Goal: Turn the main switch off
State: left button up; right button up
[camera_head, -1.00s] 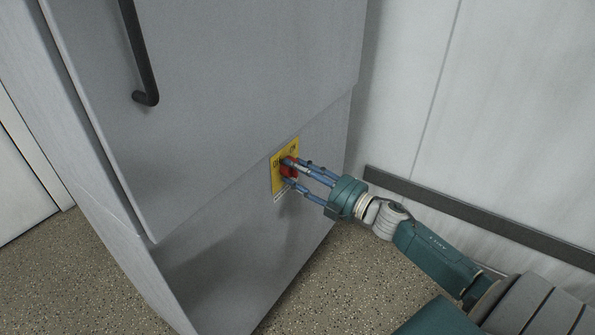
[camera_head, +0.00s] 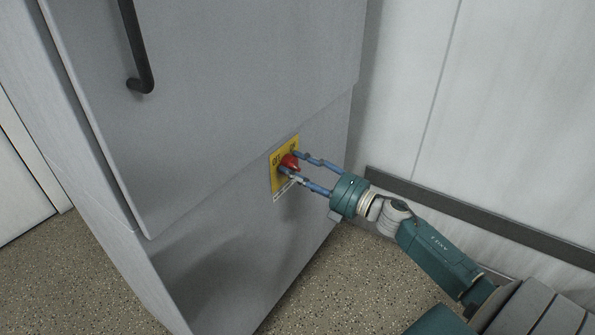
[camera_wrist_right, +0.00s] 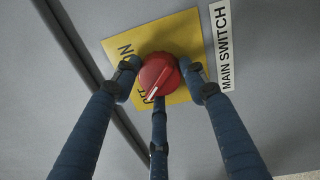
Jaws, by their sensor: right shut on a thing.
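The main switch is a red rotary knob (camera_head: 291,162) on a yellow plate (camera_head: 280,181) low on the grey cabinet. It also shows in the right wrist view (camera_wrist_right: 160,74), beside a white "MAIN SWITCH" label (camera_wrist_right: 230,50). The knob's white pointer line slants to the lower left in the wrist view, toward the partly hidden OFF lettering; the ON lettering is higher up. My right gripper (camera_head: 291,163) is at the plate, shut on the knob, with its blue fingers around it. My left gripper is not in view.
The grey cabinet (camera_head: 215,90) has a black door handle (camera_head: 138,50) at the upper left. A white wall (camera_head: 500,100) with a dark rail (camera_head: 480,221) stands on the right. Speckled floor (camera_head: 330,285) is clear below.

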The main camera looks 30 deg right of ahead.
jog(key=shift+s+a+f+n, duration=0.2)
jog(key=shift+a+n, duration=0.1)
jog(key=shift+a, duration=0.15)
jog(key=o, duration=1.1)
jog(key=shift+o, duration=0.3)
jog(key=shift+w, duration=0.1)
jog(key=v, duration=1.2)
jog(key=shift+w, duration=0.1)
